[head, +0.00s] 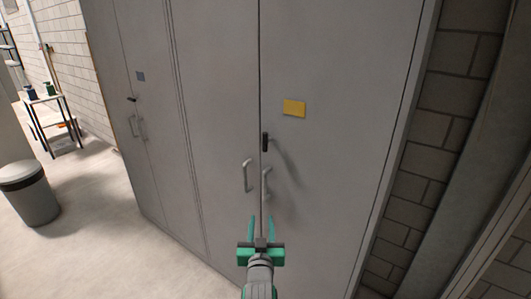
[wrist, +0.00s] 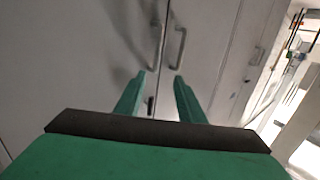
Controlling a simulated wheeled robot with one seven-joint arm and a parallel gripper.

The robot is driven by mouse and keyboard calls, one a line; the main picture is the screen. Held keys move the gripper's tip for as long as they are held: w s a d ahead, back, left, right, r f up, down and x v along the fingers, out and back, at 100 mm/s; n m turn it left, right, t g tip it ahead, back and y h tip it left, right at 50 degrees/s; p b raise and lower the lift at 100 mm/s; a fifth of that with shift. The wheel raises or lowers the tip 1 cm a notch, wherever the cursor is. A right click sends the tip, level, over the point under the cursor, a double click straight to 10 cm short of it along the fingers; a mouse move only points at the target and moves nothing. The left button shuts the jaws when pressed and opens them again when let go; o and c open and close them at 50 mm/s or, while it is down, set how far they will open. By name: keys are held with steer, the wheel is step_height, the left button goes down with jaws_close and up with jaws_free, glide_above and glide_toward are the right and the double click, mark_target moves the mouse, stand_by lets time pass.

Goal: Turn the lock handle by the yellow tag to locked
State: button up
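The yellow tag (head: 294,108) is on the right door of the near grey cabinet. The black lock handle (head: 265,142) is just below and left of it, at the door seam, and points up and down. My gripper (head: 261,218) is open and empty, with green fingers; in the head picture it appears below the lock handle. In the wrist view, a small dark piece that looks like the lock handle (wrist: 150,105) shows between the open fingers (wrist: 160,77). I see no contact, and the exact distance is unclear.
Two grey pull handles (head: 247,175) (head: 266,184) flank the seam below the lock. A second cabinet at left has a blue-grey tag (head: 141,77) and a dark lock handle (head: 132,99). A bin (head: 30,196) and small table (head: 55,118) stand further left. A block wall is at right.

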glide_toward(265, 139)
steer(key=shift+t, duration=0.3)
steer(key=w, duration=0.8)
steer(key=shift+w+f, duration=0.15)
steer(key=shift+f, duration=0.1)
steer(key=shift+c, duration=0.4)
jaws_close()
